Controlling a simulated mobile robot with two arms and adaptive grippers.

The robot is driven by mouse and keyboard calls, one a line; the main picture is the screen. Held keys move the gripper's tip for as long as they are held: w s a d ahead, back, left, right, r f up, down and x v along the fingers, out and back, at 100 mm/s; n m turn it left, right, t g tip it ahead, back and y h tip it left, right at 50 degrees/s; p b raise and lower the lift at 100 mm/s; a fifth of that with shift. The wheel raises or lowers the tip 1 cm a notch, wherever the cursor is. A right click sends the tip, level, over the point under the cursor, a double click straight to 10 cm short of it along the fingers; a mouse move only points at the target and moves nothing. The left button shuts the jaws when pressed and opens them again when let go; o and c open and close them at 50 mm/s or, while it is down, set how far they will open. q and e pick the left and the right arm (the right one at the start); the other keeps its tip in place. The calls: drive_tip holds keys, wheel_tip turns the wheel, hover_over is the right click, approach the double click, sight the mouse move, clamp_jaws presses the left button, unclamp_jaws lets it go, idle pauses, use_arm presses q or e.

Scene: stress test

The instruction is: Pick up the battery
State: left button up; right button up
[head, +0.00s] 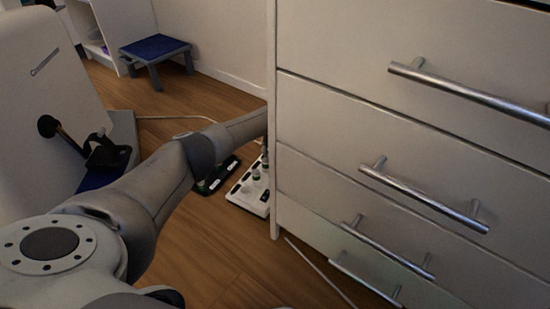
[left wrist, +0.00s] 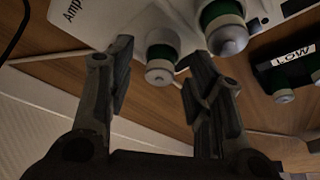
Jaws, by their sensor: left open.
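In the left wrist view my left gripper (left wrist: 160,78) is open, its two fingers apart and empty. A battery (left wrist: 162,55) with a green body and a pale rounded end shows between and beyond the fingertips; I cannot tell whether a finger touches it. A second green battery (left wrist: 223,30) is to its right. Both are at a white holder (left wrist: 105,18) marked with letters starting "Amp". The white holder (head: 247,192) also shows on the floor in the head view. My left gripper is hidden there behind the drawer unit's edge. My right gripper is not in view.
A black holder (left wrist: 268,72) labelled "LOW" with green batteries lies beside the white one; it also shows in the head view (head: 212,184). A white drawer unit (head: 400,130) with metal handles stands close on the right. A blue-topped stool (head: 155,47) stands at the back.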

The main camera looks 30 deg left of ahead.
use_arm(q)
clamp_jaws()
idle(0.3)
